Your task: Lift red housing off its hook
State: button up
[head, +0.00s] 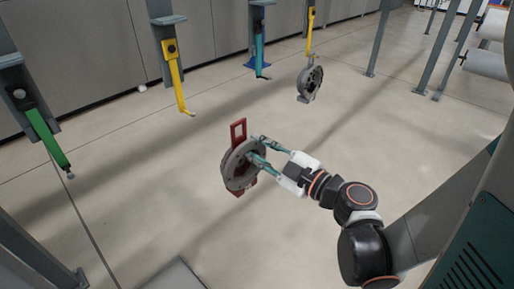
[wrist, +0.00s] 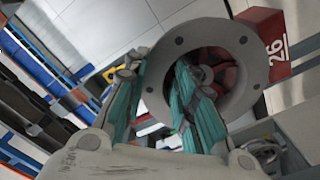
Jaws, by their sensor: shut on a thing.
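My gripper (head: 257,150) is shut on the flange from the right. In the wrist view the red housing (wrist: 264,30) shows a white "26" on its red block. There, one teal finger of my gripper (wrist: 160,82) lies outside the flange rim and the other is in front of the bore. The fingertips' exact contact is partly hidden.
Hooks hang from grey posts: green (head: 44,135), yellow (head: 178,80), teal (head: 260,50) and another yellow (head: 311,28). A grey housing (head: 311,80) hangs under that last one. Grey posts stand at upper right. Open floor lies between my arm and the hooks.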

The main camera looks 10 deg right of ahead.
jog(key=v, duration=1)
jog(key=shift+b, duration=0.35)
dwell(0.6)
